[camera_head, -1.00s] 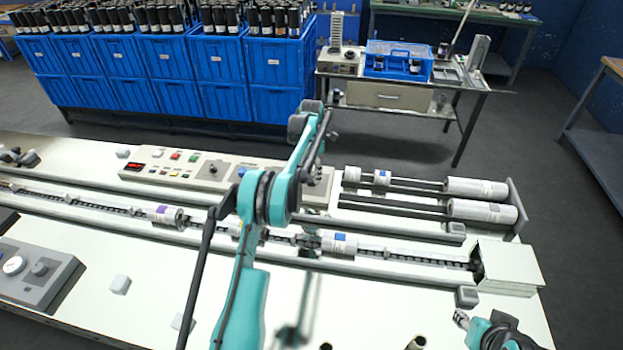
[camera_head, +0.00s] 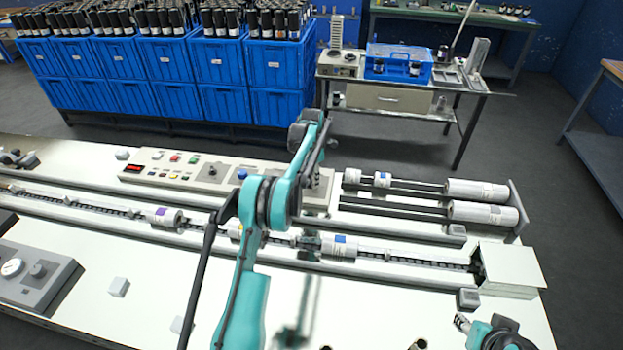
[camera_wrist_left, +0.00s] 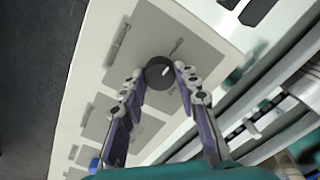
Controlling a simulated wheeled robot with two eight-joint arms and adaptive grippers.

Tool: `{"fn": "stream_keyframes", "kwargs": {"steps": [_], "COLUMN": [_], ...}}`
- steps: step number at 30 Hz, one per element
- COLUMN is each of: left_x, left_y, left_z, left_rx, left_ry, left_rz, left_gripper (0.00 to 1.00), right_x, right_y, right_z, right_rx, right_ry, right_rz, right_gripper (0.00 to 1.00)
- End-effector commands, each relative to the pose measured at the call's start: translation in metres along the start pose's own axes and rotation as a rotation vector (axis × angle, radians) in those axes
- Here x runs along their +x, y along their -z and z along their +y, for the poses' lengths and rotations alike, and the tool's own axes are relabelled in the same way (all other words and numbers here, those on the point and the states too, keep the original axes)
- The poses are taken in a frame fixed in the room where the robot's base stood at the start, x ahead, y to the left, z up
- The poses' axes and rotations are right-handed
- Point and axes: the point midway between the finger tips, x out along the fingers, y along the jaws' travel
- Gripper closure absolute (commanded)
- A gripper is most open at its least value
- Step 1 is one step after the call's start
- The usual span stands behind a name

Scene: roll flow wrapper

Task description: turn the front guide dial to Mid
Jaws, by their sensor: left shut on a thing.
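In the left wrist view, a round dark dial (camera_wrist_left: 157,75) with a short white mark stands on a grey plate near the end of the panel. The mark sits on the right part of its face. My left gripper (camera_wrist_left: 160,70) is shut on this dial, one fingertip at each side. A thin printed line shows beyond it; no lettering is readable. In the head view my left arm hides the dial and most of the gripper. My right gripper (camera_head: 463,322) is at the lower right, away from the panel; its jaws are too unclear to judge.
The control panel (camera_head: 150,163) carries several buttons, a black knob (camera_head: 212,170) and a blue knob (camera_head: 242,173). In front runs a conveyor with small rolls (camera_head: 165,217). Larger white rolls (camera_head: 477,189) lie at the right. A grey gauge box (camera_head: 35,283) stands at the front left.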

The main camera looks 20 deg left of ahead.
Motion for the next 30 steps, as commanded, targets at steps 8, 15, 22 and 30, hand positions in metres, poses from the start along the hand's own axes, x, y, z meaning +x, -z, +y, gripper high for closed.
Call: {"fn": "stream_keyframes", "kwargs": {"steps": [8,15,22,30], "left_x": [0.000,-0.001,-0.001,0.000], "left_y": [0.000,0.000,0.000,0.000], "left_z": [0.000,0.000,0.000,0.000], "left_rx": [0.128,0.336,0.556,0.812], "left_ry": [0.000,0.001,0.001,0.001], "left_rz": [0.000,0.000,0.000,0.000], "left_gripper": [0.98,0.98,0.98,0.98], "right_x": [-0.004,-0.009,-0.013,-0.017], "right_y": [0.003,0.007,0.010,0.012], "right_z": [0.000,0.000,0.000,0.000], "right_rx": [0.000,0.000,0.000,0.000], "right_ry": [0.000,0.000,0.000,0.000], "right_rz": [0.000,0.000,0.000,0.000], "right_gripper": [0.60,0.60,0.60,0.60]}}
